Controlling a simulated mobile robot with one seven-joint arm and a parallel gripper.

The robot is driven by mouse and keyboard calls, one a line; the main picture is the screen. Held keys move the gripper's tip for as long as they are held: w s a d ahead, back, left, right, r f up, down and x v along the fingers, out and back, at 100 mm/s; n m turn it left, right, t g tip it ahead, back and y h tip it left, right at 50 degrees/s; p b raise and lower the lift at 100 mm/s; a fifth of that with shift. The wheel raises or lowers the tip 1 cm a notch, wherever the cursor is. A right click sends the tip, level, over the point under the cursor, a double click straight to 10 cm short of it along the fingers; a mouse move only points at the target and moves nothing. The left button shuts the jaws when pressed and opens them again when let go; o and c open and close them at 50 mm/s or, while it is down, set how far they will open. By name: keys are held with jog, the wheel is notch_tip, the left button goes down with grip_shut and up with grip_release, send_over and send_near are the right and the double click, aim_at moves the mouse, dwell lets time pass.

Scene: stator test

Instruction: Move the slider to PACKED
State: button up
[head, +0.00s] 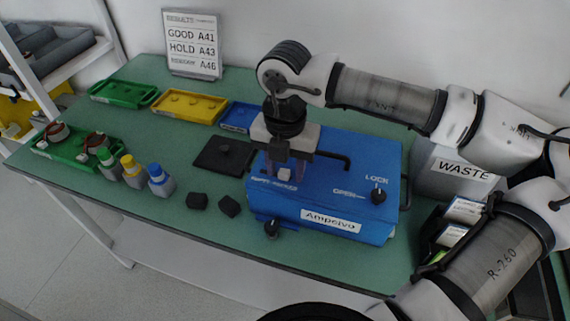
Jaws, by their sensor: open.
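A blue box labelled "Ampcivo" (330,190) stands on the green bench. My gripper (284,170) points down over the box's left part, its fingers apart. A small pale block (285,175) shows between the fingertips, at or near the box top; it may be the slider's knob, but I cannot tell whether the fingers touch it. The print on the box beside it is too small to read, so I cannot make out PACKED or the slider's position. The gripper hides part of the box top behind it.
A black knob marked LOCK (378,194) and a dark handle stand on the box. Left are a black plate (224,155), two dark blocks, capped bottles (132,173) and green, yellow and blue trays (189,107). A WASTE bin (466,171) stands right, near my arm.

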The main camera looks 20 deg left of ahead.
aim_at(285, 171)
notch_tip(285, 171, up, 14)
jog(key=b, duration=0.2)
dwell(0.4)
jog(key=shift+f, duration=0.1)
